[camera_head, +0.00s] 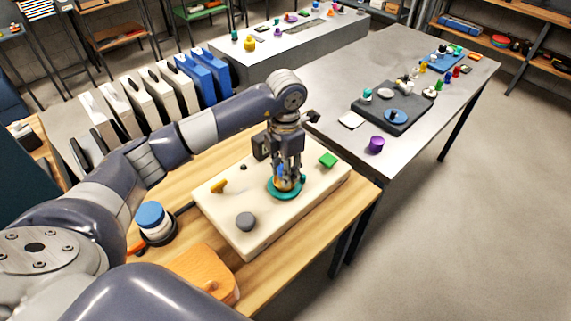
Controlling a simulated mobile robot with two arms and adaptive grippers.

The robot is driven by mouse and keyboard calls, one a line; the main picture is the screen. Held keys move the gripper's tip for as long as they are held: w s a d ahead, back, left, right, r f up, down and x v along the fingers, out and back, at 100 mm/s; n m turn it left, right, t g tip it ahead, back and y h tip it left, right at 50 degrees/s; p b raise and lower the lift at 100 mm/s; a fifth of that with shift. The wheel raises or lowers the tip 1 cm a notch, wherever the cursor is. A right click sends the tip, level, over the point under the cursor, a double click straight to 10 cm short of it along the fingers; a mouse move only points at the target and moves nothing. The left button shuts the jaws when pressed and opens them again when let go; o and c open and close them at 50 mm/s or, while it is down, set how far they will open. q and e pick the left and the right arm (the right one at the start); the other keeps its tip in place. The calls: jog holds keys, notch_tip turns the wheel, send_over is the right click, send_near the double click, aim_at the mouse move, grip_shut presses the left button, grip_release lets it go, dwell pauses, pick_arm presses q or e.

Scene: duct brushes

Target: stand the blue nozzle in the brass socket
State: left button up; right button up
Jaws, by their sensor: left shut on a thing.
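My left gripper (286,178) points straight down over the cream board (222,222) on the wooden table. It is shut on a small blue thing (279,171), which I take to be the blue nozzle; the fingers hide most of it. A brass-coloured part (287,184), probably the brass socket, shows just below the fingertips, inside a teal round base (272,193). I cannot tell whether the nozzle is inside the socket or just above it. My right gripper is not in view.
A blue-topped jar (152,216) and an orange wooden piece (204,273) are nearby. A grey table (342,153) with small parts stands behind right.

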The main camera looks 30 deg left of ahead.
pick_arm(q)
jog(key=w+f, duration=0.1)
jog(key=w+a+f+p, duration=0.1)
jog(key=w+f+p, duration=0.1)
jog(key=shift+a, duration=0.35)
jog(key=shift+w+f+p, duration=0.1)
jog(key=shift+f+p, duration=0.2)
jog(key=shift+f, duration=0.15)
jog(key=shift+f+b, duration=0.35)
jog(key=shift+b, duration=0.15)
jog(key=o, duration=1.1)
jog(key=shift+r, duration=0.1)
